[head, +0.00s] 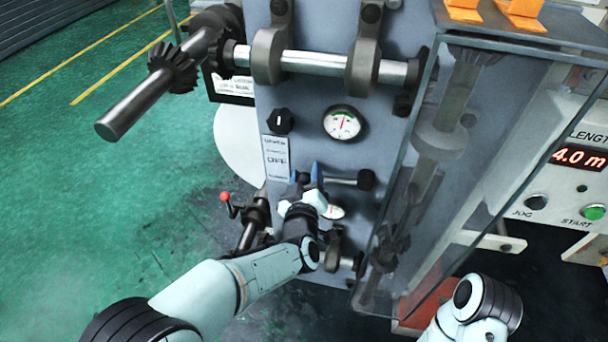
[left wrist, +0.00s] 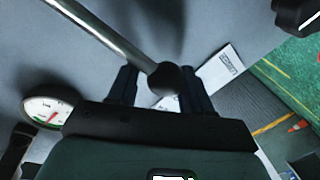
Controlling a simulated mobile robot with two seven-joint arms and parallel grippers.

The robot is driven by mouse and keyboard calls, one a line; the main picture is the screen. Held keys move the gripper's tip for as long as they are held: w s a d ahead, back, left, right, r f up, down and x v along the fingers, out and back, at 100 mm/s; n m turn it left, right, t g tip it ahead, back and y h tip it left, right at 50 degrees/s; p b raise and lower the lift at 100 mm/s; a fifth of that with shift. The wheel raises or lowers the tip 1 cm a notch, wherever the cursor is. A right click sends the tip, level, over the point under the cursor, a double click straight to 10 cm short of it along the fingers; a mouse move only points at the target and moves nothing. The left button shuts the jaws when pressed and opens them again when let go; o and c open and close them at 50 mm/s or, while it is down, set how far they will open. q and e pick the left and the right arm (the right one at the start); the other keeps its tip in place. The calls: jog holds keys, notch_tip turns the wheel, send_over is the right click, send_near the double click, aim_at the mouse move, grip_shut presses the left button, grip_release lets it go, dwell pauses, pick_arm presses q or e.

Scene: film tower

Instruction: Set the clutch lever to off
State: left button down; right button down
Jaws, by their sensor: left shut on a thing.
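The clutch lever (head: 343,181) is a metal rod on the grey machine panel, lying roughly level in the head view, with its dark hub at the right. Its black ball knob (left wrist: 170,78) shows in the left wrist view between the fingers of my left gripper (left wrist: 158,88). In the head view my left gripper (head: 306,182) is shut on the lever's left end and hides the knob there. A white label plate (head: 276,158) with small print sits just above left of the gripper. My right gripper is outside both views.
A dial gauge (head: 342,123) and a black rotary knob (head: 281,121) sit above the lever. A red-tipped handle (head: 224,197) stands at lower left. A clear guard (head: 480,150) covers shafts at right, beside a control box reading 4.0 m (head: 580,157). Green floor is open at left.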

pick_arm(q)
jog(key=shift+d+f, duration=0.15)
jog(key=shift+f, duration=0.2)
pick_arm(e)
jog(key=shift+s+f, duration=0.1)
pick_arm(q)
jog(key=c, duration=0.6)
grip_release()
jog(key=shift+s, duration=0.1)
jog(key=shift+r, duration=0.15)
jog(key=s+a+r+p, duration=0.1)
jog(key=s+p, duration=0.2)
jog(key=s, duration=1)
jog(key=shift+a, duration=0.3)
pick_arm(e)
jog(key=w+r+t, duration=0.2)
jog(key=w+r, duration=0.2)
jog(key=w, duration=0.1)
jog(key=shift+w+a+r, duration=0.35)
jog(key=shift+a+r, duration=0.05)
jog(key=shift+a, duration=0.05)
